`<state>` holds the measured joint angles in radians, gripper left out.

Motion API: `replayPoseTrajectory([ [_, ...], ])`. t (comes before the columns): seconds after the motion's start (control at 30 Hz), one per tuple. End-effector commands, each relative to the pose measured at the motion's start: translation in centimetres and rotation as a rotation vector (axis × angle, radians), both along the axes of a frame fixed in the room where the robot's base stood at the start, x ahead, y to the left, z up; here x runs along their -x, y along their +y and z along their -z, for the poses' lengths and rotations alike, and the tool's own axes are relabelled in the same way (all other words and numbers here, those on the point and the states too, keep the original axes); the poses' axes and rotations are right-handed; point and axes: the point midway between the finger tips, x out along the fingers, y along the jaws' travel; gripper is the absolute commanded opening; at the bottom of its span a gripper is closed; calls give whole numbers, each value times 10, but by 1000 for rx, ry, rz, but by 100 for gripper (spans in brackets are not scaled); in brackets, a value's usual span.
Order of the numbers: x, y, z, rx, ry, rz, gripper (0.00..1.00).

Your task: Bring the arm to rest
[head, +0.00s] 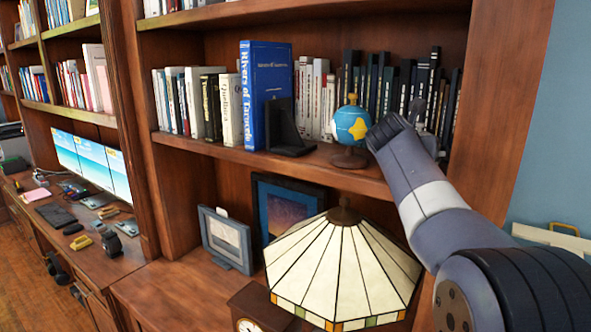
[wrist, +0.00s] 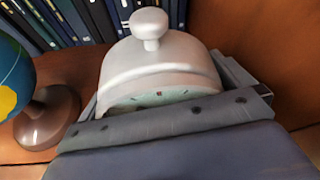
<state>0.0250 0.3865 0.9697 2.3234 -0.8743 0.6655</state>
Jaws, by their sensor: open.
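My gripper (head: 393,128) is at the middle shelf of the bookcase, just right of a small globe (head: 351,125). My arm comes in from the lower right. In the wrist view the open jaws (wrist: 165,92) have a white, rounded object with a knob on top (wrist: 160,62) between or just beyond them. It has a pale green face, partly hidden by the gripper body. I cannot tell whether the jaws touch it. In the head view my gripper and arm hide most or all of it.
The globe (wrist: 12,85) stands close on the left in the wrist view. Dark books (wrist: 60,22) line the shelf behind. A black bookend (head: 287,128) stands left of the globe. A stained-glass lamp (head: 342,265) stands below the shelf. The bookcase side is close on the right.

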Motion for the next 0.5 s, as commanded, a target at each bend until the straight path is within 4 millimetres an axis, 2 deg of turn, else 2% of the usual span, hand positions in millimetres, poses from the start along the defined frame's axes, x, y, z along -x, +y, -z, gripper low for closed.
replayPoseTrajectory([
  [0.03, -6, -6, 6, 0, 3, 2, 100],
  [0.13, -4, 1, -10, -1, -5, -1, 100],
  [0.23, -4, 0, -23, 0, -3, 0, 100],
  [0.5, -3, 0, -34, 0, -1, 1, 100],
])
